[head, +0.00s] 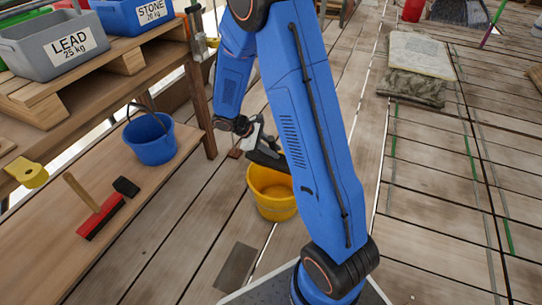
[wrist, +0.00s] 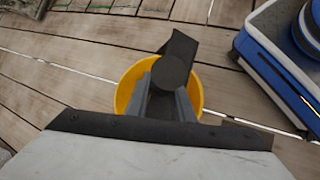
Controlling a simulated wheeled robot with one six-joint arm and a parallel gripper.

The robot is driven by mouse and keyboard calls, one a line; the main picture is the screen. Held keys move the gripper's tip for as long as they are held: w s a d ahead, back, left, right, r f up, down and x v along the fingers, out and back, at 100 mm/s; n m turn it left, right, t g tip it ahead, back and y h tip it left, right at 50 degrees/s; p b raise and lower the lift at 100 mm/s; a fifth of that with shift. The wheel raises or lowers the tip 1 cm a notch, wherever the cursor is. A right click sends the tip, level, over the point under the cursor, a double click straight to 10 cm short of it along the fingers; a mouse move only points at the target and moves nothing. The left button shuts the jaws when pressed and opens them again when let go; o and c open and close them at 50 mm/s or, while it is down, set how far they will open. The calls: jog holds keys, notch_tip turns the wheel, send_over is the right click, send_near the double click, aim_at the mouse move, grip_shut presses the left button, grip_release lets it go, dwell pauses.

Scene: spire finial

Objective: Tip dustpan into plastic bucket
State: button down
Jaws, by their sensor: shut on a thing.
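My gripper (wrist: 165,101) is shut on a dark grey thing that I take to be the dustpan (wrist: 180,50). In the head view the dustpan (head: 268,158) shows as a dark shape, tilted, partly behind my blue arm. It is over the yellow bucket (head: 272,204), which stands upright on the plank floor. In the wrist view the yellow bucket (wrist: 124,92) lies behind the dustpan and the fingers, which cover most of its opening. I cannot see whether anything is in the dustpan. The bucket's visible inside is yellow.
A blue bucket (head: 150,140), a red brush (head: 100,217) and a small black block (head: 126,187) are on the bench at left. Labelled bins (head: 60,45) stand on a pallet at the back left. A sack pile (head: 417,60) lies at the back right.

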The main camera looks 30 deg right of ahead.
jog(key=shift+w+d+r+n+g+y, duration=0.2)
jog(key=shift+w+d+g+y, duration=0.1)
jog(key=shift+w+d+y, duration=0.45)
jog(key=shift+w+d+r+n+g+y, duration=0.1)
jog(key=shift+w+d+n+g+y, duration=0.15)
jog(key=shift+w+d, duration=0.5)
jog(key=shift+s+d, duration=0.2)
